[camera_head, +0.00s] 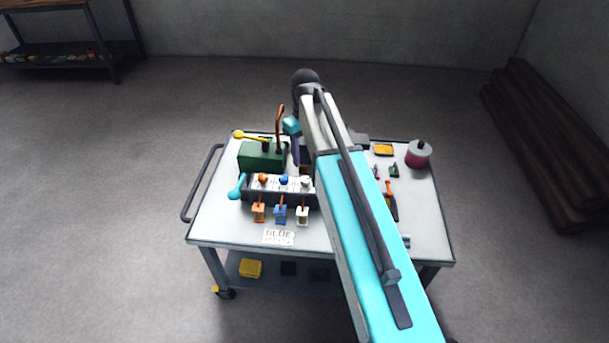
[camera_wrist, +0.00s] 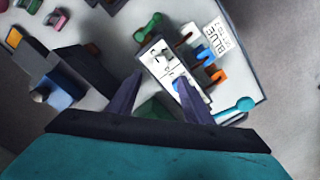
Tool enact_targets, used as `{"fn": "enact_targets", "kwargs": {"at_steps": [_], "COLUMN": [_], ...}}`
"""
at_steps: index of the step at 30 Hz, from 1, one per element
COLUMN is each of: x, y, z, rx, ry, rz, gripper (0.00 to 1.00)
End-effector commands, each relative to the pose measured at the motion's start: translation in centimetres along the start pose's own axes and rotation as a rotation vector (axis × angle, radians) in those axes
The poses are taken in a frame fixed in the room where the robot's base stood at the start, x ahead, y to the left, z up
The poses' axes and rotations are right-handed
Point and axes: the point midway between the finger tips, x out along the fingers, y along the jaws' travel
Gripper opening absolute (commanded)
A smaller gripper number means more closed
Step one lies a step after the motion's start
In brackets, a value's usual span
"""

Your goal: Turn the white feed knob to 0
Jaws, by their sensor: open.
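The white feed knob (camera_head: 306,183) is the right one in a row of three on a dark panel with white plates (camera_head: 272,182). It also shows small on the upper plate in the wrist view (camera_wrist: 163,57), where its pointer and marks are too small to read. The blue knob (camera_head: 284,180) and orange knob (camera_head: 262,178) are left of it. My gripper (camera_wrist: 157,78) is open and empty above the panel's back side, its two dark fingers apart. In the wrist view the white knob lies just beyond the fingertips. Contact is not visible.
A white tag (camera_head: 302,214), blue tag (camera_head: 281,213) and orange tag (camera_head: 258,212) hang at the panel's front. A card reading BLUE (camera_head: 279,237) lies before them. A green box (camera_head: 262,157) with levers stands behind, and a cyan lever (camera_head: 237,187) is at left.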

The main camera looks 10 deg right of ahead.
Motion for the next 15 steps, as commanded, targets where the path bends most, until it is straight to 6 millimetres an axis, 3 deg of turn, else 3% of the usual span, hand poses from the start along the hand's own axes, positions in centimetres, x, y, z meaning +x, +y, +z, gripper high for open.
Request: {"fn": "enact_targets", "kwargs": {"at_steps": [15], "x": [6.2], "y": [-0.1], "z": [0.0], "rx": [-0.001], "ry": [-0.002], "rz": [-0.001], "gripper": [0.46]}}
